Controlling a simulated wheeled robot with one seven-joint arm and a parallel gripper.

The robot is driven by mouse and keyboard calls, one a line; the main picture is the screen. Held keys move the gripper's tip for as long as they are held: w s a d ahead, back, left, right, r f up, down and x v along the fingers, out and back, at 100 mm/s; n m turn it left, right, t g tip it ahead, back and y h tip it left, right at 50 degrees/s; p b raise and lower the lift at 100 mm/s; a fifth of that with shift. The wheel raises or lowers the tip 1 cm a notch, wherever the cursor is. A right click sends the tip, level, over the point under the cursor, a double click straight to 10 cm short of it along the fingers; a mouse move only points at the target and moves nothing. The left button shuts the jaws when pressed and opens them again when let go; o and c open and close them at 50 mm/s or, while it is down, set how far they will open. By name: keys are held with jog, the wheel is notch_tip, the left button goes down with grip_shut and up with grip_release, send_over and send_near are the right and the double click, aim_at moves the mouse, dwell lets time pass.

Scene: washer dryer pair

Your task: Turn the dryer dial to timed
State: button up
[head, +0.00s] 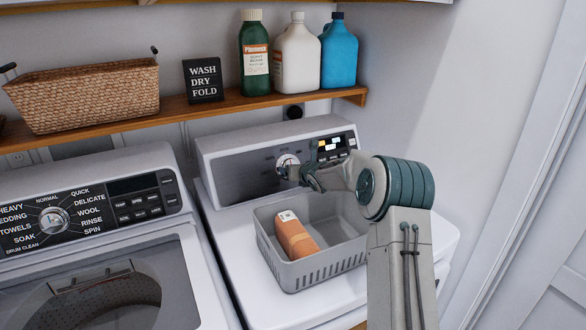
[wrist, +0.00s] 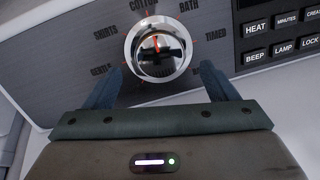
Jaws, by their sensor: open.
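The dryer dial (wrist: 158,48) is a round silver knob on the dryer's grey control panel (head: 235,178). In the wrist view its red mark points up, close to COTTON. BATH is at its upper right, TIMED at its right, SHIRTS and GENTLE at its left. The dial also shows in the head view (head: 285,162), partly hidden by my gripper. My gripper (wrist: 158,72) is open, its two blue-grey fingers standing to the lower left and lower right of the dial. I cannot tell whether either finger touches it.
Dryer buttons (wrist: 284,34) lie right of the dial. A grey basket (head: 345,258) with an orange carton (head: 296,236) stands on the dryer top under my arm. The washer (head: 95,225) is at the left. A shelf (head: 210,108) with bottles and a wicker basket runs above.

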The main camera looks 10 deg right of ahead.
jog(key=shift+p+x, duration=0.5)
jog(key=shift+x, duration=1.4)
jog(key=c, duration=1)
